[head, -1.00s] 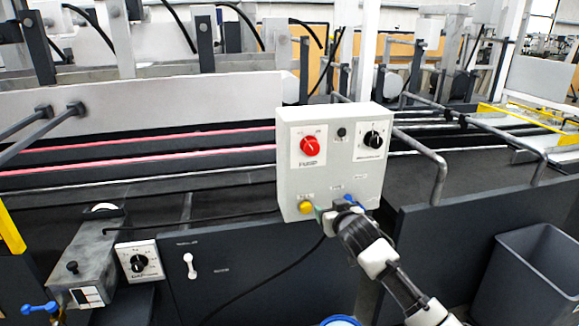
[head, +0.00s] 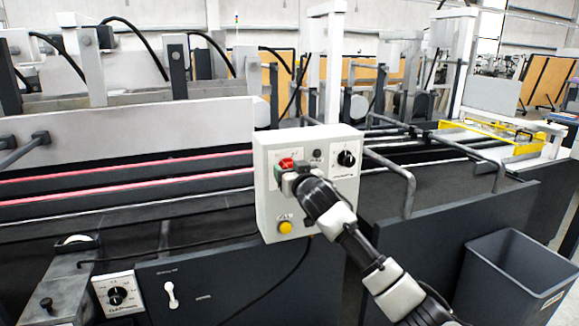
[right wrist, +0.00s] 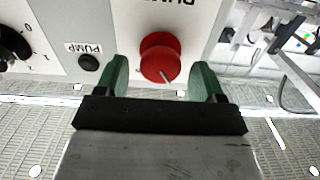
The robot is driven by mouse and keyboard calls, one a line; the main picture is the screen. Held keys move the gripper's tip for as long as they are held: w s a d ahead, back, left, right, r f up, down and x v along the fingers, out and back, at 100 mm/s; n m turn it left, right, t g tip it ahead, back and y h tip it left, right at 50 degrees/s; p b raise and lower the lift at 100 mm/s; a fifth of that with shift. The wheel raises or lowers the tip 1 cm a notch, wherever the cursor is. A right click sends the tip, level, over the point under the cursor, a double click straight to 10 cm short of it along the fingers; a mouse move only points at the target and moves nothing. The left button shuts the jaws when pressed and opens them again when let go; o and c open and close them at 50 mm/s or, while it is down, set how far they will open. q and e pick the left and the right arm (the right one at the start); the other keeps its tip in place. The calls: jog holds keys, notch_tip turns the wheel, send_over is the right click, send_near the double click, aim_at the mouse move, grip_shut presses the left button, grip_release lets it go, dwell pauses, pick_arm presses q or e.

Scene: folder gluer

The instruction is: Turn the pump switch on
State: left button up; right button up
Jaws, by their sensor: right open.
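The pump switch is a red rotary knob (head: 286,162) at the upper left of the light grey control box (head: 265,215). In the right wrist view the red knob (right wrist: 160,57) shows upside down, with a white pointer mark and cut-off lettering by it. My right gripper (head: 291,172) is in front of the box at the knob and hides part of it. In the right wrist view its green fingers (right wrist: 161,76) are open, one on each side of the knob, with gaps visible. Whether the fingertips touch the panel is unclear. My left gripper is not in view.
A black selector knob (head: 346,158) is at the box's upper right, and a yellow button (head: 285,227) at its lower left. A small black button (right wrist: 88,62) sits beside a PUMP label. A bent grey rail (head: 408,185) stands right of the box. A bin (head: 512,275) stands lower right.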

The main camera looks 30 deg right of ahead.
jog(key=shift+x, duration=0.85)
jog(key=shift+c, duration=0.5)
jog(key=c, duration=0.8)
